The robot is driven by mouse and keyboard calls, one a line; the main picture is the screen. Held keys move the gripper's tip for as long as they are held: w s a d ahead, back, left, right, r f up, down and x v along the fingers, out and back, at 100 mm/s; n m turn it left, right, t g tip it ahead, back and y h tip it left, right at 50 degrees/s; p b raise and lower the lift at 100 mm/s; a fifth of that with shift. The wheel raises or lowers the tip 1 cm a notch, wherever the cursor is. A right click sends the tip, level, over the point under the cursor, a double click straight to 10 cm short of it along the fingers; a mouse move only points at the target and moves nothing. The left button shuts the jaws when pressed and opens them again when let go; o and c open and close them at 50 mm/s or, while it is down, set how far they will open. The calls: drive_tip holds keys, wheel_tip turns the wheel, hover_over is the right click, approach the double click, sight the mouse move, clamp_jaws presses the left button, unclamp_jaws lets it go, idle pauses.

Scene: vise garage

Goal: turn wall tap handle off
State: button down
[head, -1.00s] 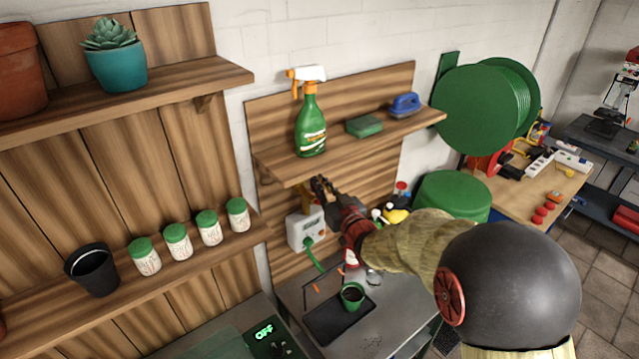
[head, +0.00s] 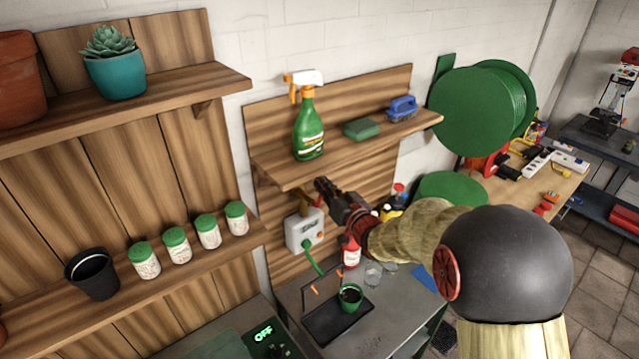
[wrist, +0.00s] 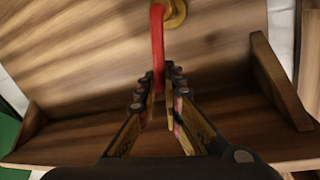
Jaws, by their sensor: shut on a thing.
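The wall tap has a red lever handle (wrist: 157,45) and a brass body (wrist: 174,12) at the top of the wrist view. In the head view the brass tap (head: 304,203) shows under the shelf, above the white box. My gripper (wrist: 160,88) is shut on the red handle, whose near end lies between the two fingers. In the head view my gripper (head: 323,187) is just right of the tap, below the shelf's edge. The fingers partly hide the handle's near end.
A wooden shelf (head: 350,149) close above my gripper holds a green spray bottle (head: 309,127), a green sponge (head: 362,128) and a blue brush (head: 402,108). A white box (head: 303,232) with a green hose is below the tap. A bench with a black tray (head: 322,322) and green cup (head: 349,298) stands underneath.

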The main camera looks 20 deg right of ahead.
drive_tip(key=w+d+f+m+g+y+p, duration=0.2)
drive_tip(key=d+f+m+p, duration=0.3)
drive_tip(key=f+m+p, duration=0.3)
drive_tip(key=shift+d+m+y+p, duration=0.25)
drive_tip(key=shift+m+p, duration=1.25)
drive_tip(key=shift+m, duration=0.8)
drive_tip(key=shift+f+g, duration=0.1)
drive_tip(key=shift+g, duration=0.2)
drive_tip(key=shift+a, duration=0.1)
drive_tip(key=c, duration=2)
unclamp_jaws()
drive_tip(key=shift+o, duration=0.2)
drive_tip(key=shift+w, duration=0.1)
drive_tip(key=v, duration=1.2)
